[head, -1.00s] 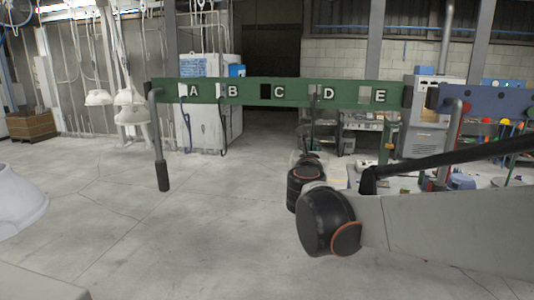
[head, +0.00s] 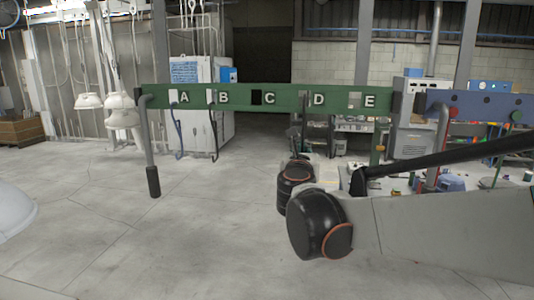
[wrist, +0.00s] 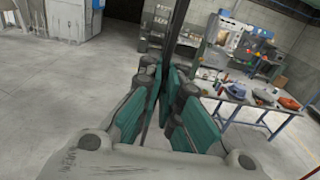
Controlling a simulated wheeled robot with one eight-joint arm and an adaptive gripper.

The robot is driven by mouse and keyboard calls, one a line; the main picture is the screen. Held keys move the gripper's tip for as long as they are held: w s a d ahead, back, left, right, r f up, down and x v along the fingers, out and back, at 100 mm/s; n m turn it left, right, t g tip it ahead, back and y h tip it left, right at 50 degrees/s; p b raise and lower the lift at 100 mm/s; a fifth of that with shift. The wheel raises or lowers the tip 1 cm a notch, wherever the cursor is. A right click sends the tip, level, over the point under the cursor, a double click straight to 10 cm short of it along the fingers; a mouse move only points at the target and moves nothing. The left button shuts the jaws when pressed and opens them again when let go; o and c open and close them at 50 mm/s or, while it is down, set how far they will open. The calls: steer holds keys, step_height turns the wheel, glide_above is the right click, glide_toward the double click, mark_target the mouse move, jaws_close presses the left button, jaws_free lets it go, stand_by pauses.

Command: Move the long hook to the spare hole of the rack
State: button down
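The green rack (head: 236,97) spans the head view, with square holes lettered A to E. A blue hook (head: 177,135) hangs at A and a dark hook (head: 213,135) at B. The holes at C (head: 256,97) and E (head: 355,99) look empty. A dark long hook (head: 304,118) hangs down at D; whether it is seated in the hole is unclear. In the wrist view, its dark bar (wrist: 177,35) rises between the teal fingers of my gripper (wrist: 164,88), which look closed around it. In the head view my wrist hides its lower part.
A grey post with a dark foot (head: 151,160) carries the rack's left end. A blue rack (head: 475,105) stands at right. A blue-framed table (wrist: 240,97) with several coloured parts lies right in the wrist view. White hoods (head: 122,115) hang at left. Floor before the rack is clear.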

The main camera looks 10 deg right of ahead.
steer(key=shift+v, duration=1.75)
steer(key=shift+s+a, duration=0.1)
steer(key=p+v, duration=0.3)
steer(key=v, duration=0.6)
steer(key=shift+s+r, duration=0.2)
steer(key=shift+r, duration=0.05)
steer(key=shift+s, duration=0.1)
